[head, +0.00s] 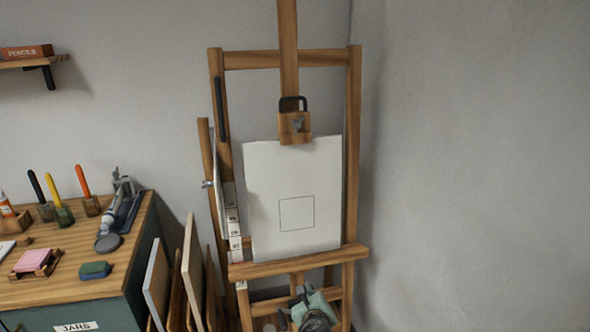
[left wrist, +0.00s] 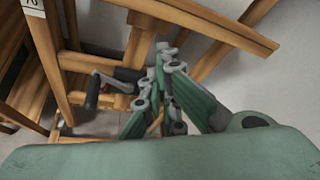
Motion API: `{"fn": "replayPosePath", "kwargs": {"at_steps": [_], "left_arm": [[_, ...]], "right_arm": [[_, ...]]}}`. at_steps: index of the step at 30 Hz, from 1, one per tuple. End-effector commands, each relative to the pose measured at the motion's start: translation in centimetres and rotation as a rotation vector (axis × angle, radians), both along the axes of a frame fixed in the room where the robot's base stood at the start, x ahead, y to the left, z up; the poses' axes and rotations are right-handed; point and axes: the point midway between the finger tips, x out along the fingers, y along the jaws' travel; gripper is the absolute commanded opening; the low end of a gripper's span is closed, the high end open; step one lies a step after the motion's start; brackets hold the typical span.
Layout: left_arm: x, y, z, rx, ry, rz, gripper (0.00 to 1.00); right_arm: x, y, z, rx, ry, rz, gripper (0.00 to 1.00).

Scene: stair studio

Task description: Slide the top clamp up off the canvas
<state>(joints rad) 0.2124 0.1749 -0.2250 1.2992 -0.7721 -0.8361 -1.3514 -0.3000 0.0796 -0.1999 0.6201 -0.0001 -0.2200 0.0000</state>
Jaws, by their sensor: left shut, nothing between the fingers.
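The top clamp (head: 286,124) is a wooden block with a dark loop handle and a grey knob. It sits on the easel's central mast (head: 289,50), its lower edge overlapping the top edge of the canvas. The white canvas (head: 262,180), with a square outline drawn on it, rests on the easel's lower ledge (head: 300,262). My green left gripper (head: 303,292) is low in front of the easel, below the ledge and well below the clamp. In the left wrist view its fingers (left wrist: 165,50) are shut and empty. The clamp is not visible there. My right gripper is not in view.
A crank with a dark handle (left wrist: 92,92) is near my left gripper in the wrist view. A wooden-topped cabinet (head: 60,283) with art supplies stands left. Several panels (head: 157,280) lean between it and the easel. The wall area right of the easel is clear.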

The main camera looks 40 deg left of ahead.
Motion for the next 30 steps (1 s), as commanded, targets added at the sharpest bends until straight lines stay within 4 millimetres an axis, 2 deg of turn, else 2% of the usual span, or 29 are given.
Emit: {"fn": "replayPosePath", "kwargs": {"at_steps": [1, 2, 3, 6, 9, 10, 12, 15, 20, 30], "left_arm": [[2.4, 0.9, 5.3, 0.136, -0.037, -0.019, 0.0], [3.2, 1.5, 8.4, 0.222, -0.048, -0.021, 0.0], [4.0, 2.2, 12.4, 0.328, -0.059, -0.018, 0.0], [4.6, 3.5, 21.0, 0.55, -0.072, 0.023, 0.0], [4.0, 4.4, 27.0, 0.698, -0.069, 0.076, 0.0], [3.8, 4.6, 28.3, 0.73, -0.066, 0.092, 0.0], [3.3, 4.9, 30.4, 0.778, -0.06, 0.116, 0.0], [3.2, 5.3, 31.6, 0.807, -0.054, 0.133, 0.0], [4.4, 6.8, 32.0, 0.809, -0.051, 0.134, 0.0], [9.1, 12.2, 32.7, 0.808, -0.051, 0.132, 0.0]], "right_arm": [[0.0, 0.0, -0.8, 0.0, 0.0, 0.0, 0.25], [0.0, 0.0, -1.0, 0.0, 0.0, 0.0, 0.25], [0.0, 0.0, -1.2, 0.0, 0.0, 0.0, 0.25], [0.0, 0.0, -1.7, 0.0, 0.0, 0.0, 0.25], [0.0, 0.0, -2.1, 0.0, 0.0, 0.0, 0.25], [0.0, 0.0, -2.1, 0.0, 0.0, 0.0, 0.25], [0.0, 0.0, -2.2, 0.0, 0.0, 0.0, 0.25], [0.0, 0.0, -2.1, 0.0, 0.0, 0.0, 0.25], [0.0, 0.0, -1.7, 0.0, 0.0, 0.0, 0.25], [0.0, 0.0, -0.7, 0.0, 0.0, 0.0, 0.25]]}}
